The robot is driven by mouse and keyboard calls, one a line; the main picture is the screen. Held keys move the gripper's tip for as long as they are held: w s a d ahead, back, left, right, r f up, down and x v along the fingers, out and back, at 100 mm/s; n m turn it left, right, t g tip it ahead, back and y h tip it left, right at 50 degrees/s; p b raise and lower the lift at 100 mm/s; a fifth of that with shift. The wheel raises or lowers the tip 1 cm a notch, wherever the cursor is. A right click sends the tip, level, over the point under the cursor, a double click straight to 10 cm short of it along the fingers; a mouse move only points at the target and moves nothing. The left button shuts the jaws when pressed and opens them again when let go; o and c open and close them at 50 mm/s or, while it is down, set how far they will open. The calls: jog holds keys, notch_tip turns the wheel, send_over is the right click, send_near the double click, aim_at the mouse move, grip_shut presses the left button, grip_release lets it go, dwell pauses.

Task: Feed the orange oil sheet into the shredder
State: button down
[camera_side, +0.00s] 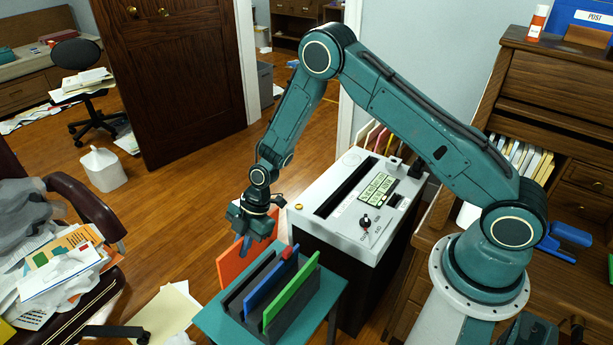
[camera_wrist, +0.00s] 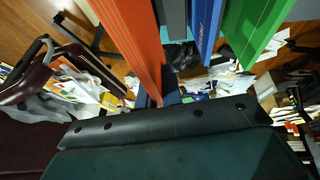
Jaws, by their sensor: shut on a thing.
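The orange sheet (camera_side: 232,263) is upright at the left side of the dark rack (camera_side: 262,284) in the side view. My gripper (camera_side: 246,238) points down at its upper edge and is shut on it. In the wrist view the orange sheet (camera_wrist: 133,40) runs up from my gripper (camera_wrist: 158,98).
A blue sheet (camera_side: 264,291) and a green sheet (camera_side: 292,292) stand in the rack, on a teal table (camera_side: 212,318). The shredder top has a knob (camera_side: 365,220) and a panel. A paper-covered chair (camera_side: 60,250) is at left, a wooden desk (camera_side: 560,110) at right.

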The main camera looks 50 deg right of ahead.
jog(key=w+d+r, duration=0.1)
jog(key=w+d, duration=0.1)
jog(key=d, duration=0.9)
jog(key=w+d+r, duration=0.1)
jog(key=d, duration=1)
jog(key=s+d+r, duration=0.1)
jog(key=s+d, duration=0.2)
jog(key=d, duration=0.6)
jog(key=s+d+r+g, duration=0.1)
jog(key=s+d+r, duration=0.1)
jog(key=d, duration=0.8)
jog(key=shift+s+r, duration=0.15)
jog(key=shift+s, duration=0.4)
jog(key=shift+f, duration=0.2)
notch_tip(320, 180, down, 8)
jog(key=shift+f, duration=0.25)
